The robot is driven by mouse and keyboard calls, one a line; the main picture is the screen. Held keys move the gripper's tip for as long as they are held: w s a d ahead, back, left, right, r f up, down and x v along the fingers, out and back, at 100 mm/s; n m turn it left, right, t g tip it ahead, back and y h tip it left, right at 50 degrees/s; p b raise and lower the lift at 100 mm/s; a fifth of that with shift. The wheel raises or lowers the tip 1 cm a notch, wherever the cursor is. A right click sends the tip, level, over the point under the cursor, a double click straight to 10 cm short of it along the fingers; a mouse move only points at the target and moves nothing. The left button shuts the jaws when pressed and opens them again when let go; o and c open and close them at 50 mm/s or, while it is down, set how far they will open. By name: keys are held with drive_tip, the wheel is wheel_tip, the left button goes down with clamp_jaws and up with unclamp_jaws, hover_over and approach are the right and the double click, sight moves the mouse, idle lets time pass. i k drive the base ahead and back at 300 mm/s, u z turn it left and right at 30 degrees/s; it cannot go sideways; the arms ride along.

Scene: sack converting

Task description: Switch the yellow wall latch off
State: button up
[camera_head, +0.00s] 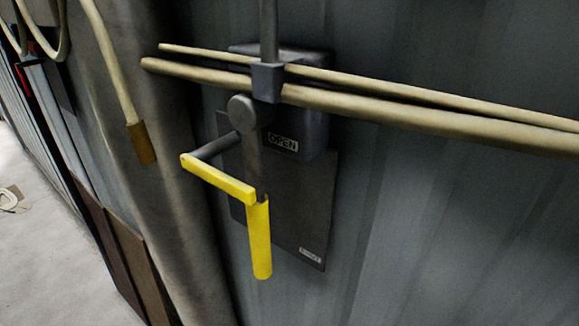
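The yellow wall latch (259,238) is in the middle of the head view, mounted on a grey wall plate (300,210). Its yellow arm (218,180) slopes down to the right from a grey shaft, and its yellow handle hangs down from that arm's right end. A grey round hub (241,112) and a grey box are above it. A label reading "OPEN" (283,142) is on the box, to the right of the hub. A second small label (310,255) is low on the plate; its text is too small to read surely. My gripper is not in view.
Two beige pipes (420,112) cross the wall above the latch. A thick grey column (150,180) stands left of it, with a hanging cable and brown end piece (141,143). Brown panels (128,255) lean at lower left. The floor (50,260) at left looks mostly clear.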

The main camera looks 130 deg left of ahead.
sight(193, 162)
drive_tip(key=z, duration=0.05)
drive_tip(key=k, duration=1.6)
drive_tip(key=u, duration=1.05)
drive_tip(key=k, duration=0.45)
drive_tip(key=u, duration=0.25)
